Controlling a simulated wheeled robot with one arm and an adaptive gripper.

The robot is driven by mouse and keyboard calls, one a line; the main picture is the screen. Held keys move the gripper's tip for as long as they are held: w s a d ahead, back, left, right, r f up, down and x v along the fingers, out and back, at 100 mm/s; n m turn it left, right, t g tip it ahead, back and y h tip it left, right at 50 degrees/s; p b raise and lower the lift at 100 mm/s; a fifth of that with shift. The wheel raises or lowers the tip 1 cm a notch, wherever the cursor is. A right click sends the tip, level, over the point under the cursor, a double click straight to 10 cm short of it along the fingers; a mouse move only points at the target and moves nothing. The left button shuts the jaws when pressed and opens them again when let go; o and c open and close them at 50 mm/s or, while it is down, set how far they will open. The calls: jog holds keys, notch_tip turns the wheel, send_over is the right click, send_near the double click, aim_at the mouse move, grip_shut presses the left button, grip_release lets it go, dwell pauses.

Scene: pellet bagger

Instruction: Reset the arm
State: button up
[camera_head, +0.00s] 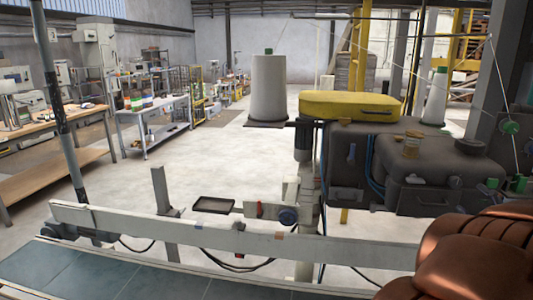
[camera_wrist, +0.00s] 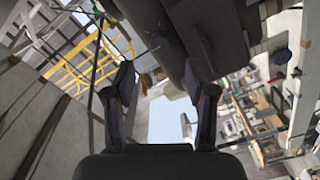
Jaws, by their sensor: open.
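My gripper (camera_wrist: 160,108) shows in the wrist view with its two dark fingers apart and nothing between them. Past the fingers, a dark machine body fills the top middle of the wrist view. In the head view, a copper-brown rounded part of my arm shows at the lower right, and the gripper itself is out of that picture. The dark sewing head (camera_head: 440,165) of the bagger, with a yellow cover (camera_head: 350,105), stands just behind the arm in the picture. The distance between gripper and machine is hard to tell.
A conveyor belt (camera_head: 100,280) with a pale side rail (camera_head: 150,222) runs across the front. A white thread cone (camera_head: 269,88) stands left of the yellow cover, and a smaller cone (camera_head: 436,97) to its right. Workbenches (camera_head: 60,125) line the left. Open floor (camera_head: 220,155) lies between.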

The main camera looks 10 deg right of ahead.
jog(key=s+a+f+m+g, duration=0.3)
jog(key=a+f+m+g, duration=0.25)
jog(key=a+f, duration=0.25)
jog(key=s+a+f+m+g, duration=0.4)
jog(key=a+f+g, duration=0.3)
jog(key=a+f, duration=0.15)
jog(key=s+a+f+g+y, duration=0.2)
jog(key=s+a+g+y, duration=0.1)
jog(key=s+a, duration=0.4)
jog(key=s+a+f+n+g+y, duration=0.1)
jog(key=s+a+g+y, duration=0.1)
jog(key=s+a, duration=0.6)
jog(key=a+g, duration=0.1)
jog(key=a, duration=0.2)
jog(key=shift+s+a+f+y, duration=0.15)
jog(key=shift+f+y, duration=0.25)
jog(key=shift+c, duration=0.2)
